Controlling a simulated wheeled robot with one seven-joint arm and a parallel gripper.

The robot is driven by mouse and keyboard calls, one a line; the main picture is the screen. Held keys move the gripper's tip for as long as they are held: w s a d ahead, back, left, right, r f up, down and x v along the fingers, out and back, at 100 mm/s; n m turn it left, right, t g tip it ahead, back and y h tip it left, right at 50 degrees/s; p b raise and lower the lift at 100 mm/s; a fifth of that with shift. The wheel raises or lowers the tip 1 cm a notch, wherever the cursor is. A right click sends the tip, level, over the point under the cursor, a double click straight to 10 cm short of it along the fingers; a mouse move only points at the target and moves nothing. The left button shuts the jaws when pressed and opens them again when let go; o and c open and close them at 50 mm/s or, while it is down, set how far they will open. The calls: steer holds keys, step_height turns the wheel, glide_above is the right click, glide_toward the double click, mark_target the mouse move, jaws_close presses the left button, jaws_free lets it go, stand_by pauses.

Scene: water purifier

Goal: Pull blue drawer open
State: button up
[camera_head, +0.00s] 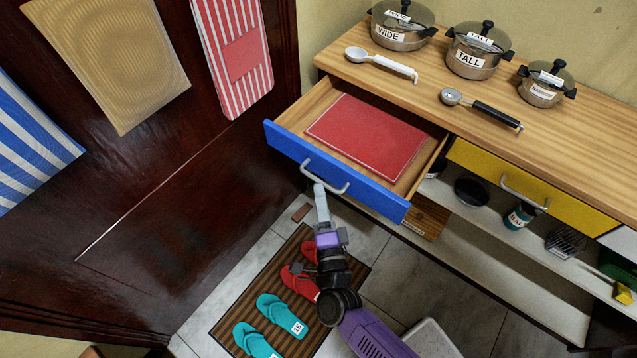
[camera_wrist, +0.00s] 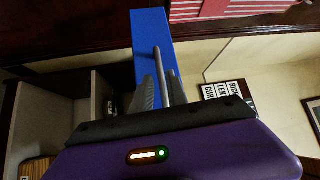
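The blue drawer (camera_head: 355,188) stands pulled out from the wooden cabinet. Its open inside shows, with a red flat item (camera_head: 368,138) lying in it. The grey bar handle (camera_head: 309,172) is on its blue front. My gripper (camera_head: 320,188) is at this handle, in front of the drawer. In the wrist view the blue front (camera_wrist: 150,35) is ahead, and the handle bar (camera_wrist: 161,70) stands between my two fingers (camera_wrist: 163,85), which look closed on it. The exact contact is partly hidden.
Labelled pots (camera_head: 470,60) and two measuring scoops (camera_head: 382,64) are on the wooden top (camera_head: 440,85). A yellow drawer (camera_head: 535,188) is shut at the right. A dark door (camera_head: 150,190) is at the left. Slippers (camera_head: 272,312) are on the striped mat below.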

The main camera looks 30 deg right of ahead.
steer(key=shift+v, duration=1.65)
steer(key=s+a+r+n+t+y, duration=0.1)
steer(key=s+a+r+n+y, duration=0.2)
steer(key=r+n, duration=0.45)
steer(key=s+r+n+g+y+p, duration=0.1)
steer(key=s+r+n, duration=0.2)
steer(key=s, duration=0.4)
steer(key=s+d+r+n+g+y+p, duration=0.1)
steer(key=s+r+n+y, duration=0.1)
steer(key=s+r+n, duration=0.2)
steer(key=s+r+n+g+y+p, duration=0.1)
steer(key=s+r+n+g+y, duration=0.1)
steer(key=s+r+n, duration=0.2)
steer(key=s+n, duration=0.3)
steer(key=s, duration=0.5)
steer(key=shift+s+d+r, duration=0.2)
steer(key=shift+d+r, duration=0.05)
steer(key=shift+d, duration=0.05)
steer(key=shift+a, duration=0.15)
